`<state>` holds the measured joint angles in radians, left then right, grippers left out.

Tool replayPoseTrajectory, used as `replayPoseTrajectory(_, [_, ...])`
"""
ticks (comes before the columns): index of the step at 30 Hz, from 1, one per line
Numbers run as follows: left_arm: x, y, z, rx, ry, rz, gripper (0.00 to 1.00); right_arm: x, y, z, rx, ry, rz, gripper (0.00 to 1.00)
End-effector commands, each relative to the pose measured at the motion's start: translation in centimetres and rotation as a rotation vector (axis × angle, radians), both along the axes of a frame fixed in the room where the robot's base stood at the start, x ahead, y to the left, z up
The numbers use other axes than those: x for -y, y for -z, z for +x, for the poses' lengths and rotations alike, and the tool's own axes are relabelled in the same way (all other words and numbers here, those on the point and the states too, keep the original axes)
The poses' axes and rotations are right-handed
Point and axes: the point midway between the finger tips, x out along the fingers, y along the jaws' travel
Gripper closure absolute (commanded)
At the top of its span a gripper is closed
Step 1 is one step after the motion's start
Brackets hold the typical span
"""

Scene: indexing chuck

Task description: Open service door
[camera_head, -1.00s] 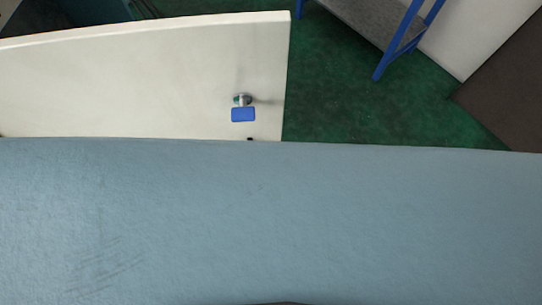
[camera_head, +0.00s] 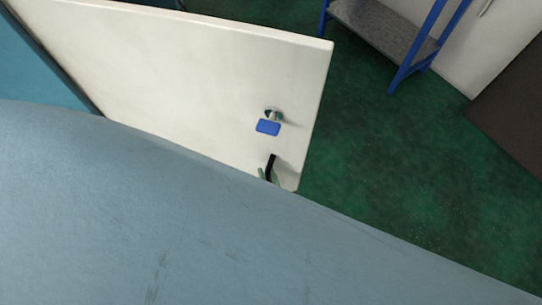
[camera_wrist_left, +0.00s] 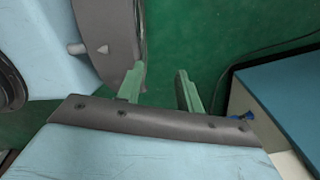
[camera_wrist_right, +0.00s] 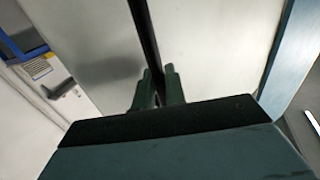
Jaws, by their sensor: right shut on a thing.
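The service door is a white panel (camera_head: 190,75) in the head view, swung out at an angle from a teal cabinet body on the left. A round metal lock with a blue tag (camera_head: 268,127) sits near its free edge. Below the lock is a black bar handle (camera_head: 271,165). My right gripper (camera_head: 269,175) is at this handle, mostly hidden behind a blue-grey surface. In the right wrist view its green fingers (camera_wrist_right: 159,88) are shut on the black handle (camera_wrist_right: 145,30). My left gripper (camera_wrist_left: 160,85) is open and empty in the left wrist view, over green floor.
A blue-framed rack with a grey shelf (camera_head: 385,30) stands at the upper right, beside a pale wall or cabinet. A dark brown panel (camera_head: 510,110) is at the right edge. The green floor (camera_head: 380,170) right of the door is clear.

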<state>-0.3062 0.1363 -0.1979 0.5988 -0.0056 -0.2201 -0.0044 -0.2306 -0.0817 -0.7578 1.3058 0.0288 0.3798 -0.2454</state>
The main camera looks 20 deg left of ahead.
Motion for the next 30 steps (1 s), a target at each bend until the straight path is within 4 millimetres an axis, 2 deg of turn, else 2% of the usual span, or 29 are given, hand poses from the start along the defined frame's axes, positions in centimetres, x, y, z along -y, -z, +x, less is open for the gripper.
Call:
replayPoseTrajectory(10, [0.4, -0.1, 2.2, 0.035, -0.001, -0.007, 0.64, -0.3, -0.1, -0.1, 0.001, -0.002, 0.001, 1.0])
replayPoseTrajectory(11, [0.5, -0.1, 2.3, 0.035, 0.0, -0.008, 0.64, -0.3, -0.2, 0.0, 0.001, -0.002, 0.001, 0.85])
replayPoseTrajectory(14, [0.7, -0.1, 2.3, 0.036, -0.001, -0.011, 0.64, -0.2, -0.1, 0.0, 0.001, -0.001, 0.001, 0.72])
replayPoseTrajectory(15, [0.8, -0.1, 2.2, 0.036, -0.001, -0.011, 0.64, -0.2, -0.1, 0.0, 0.001, 0.0, 0.001, 0.7])
replayPoseTrajectory(24, [0.8, -0.2, 1.7, 0.027, -0.002, -0.011, 0.64, 0.2, -0.1, 0.0, 0.001, 0.002, 0.001, 0.7])
replayPoseTrajectory(30, [1.1, -1.5, 1.6, 0.025, -0.006, -0.015, 0.64, 2.1, -0.3, -0.9, 0.001, 0.0, -0.002, 0.7])
